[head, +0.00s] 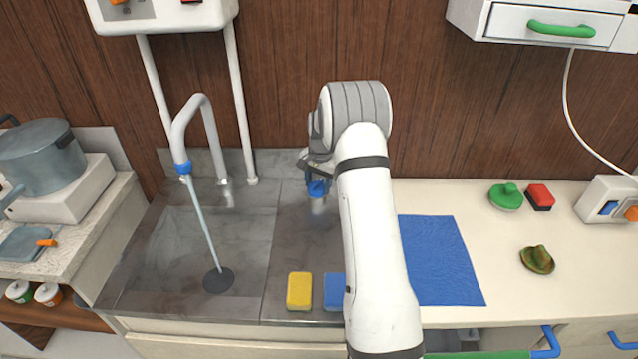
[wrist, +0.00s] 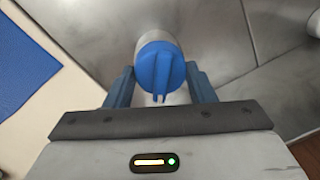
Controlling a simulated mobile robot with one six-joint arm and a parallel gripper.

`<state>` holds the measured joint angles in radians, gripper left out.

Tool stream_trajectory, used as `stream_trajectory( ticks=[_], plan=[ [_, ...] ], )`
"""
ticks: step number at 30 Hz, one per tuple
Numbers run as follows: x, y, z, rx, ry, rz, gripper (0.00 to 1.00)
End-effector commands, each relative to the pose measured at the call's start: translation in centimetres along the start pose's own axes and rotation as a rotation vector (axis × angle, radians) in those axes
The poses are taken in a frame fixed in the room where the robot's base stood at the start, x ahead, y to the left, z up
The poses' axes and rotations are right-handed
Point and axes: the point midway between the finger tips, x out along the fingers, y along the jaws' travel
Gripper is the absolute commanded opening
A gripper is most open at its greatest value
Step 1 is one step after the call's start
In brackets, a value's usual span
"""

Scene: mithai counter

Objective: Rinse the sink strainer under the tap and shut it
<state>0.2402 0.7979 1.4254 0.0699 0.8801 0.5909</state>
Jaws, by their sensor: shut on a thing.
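The tap (head: 190,130) is a grey curved spout with a blue collar at its mouth. A thin pale-blue stream of water (head: 202,225) runs from it into the sink (head: 165,285). The stream lands on a dark round disc (head: 218,280) on the sink floor; I cannot tell whether this is the strainer or the drain. My gripper (head: 315,180) is at the back of the steel top, right of the sink. Its blue fingers are shut on a blue ridged knob (wrist: 160,68) on a pale cylinder, also visible in the head view (head: 317,189).
A yellow sponge (head: 300,291) and a blue sponge (head: 334,291) lie on the steel near the front. A blue cloth (head: 440,260) lies right of my arm. A grey pot (head: 40,158) stands at far left. Green and red items sit at the right.

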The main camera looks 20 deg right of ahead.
Motion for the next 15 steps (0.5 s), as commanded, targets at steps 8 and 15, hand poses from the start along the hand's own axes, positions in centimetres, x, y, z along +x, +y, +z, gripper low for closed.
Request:
stream_trajectory(
  ticks=[8, 15],
  plan=[
    [0.19, -0.03, -0.07, -0.056, -0.003, -0.001, 0.27],
    [0.24, -0.11, -0.13, -0.278, -0.017, -0.002, 0.27]
  ],
)
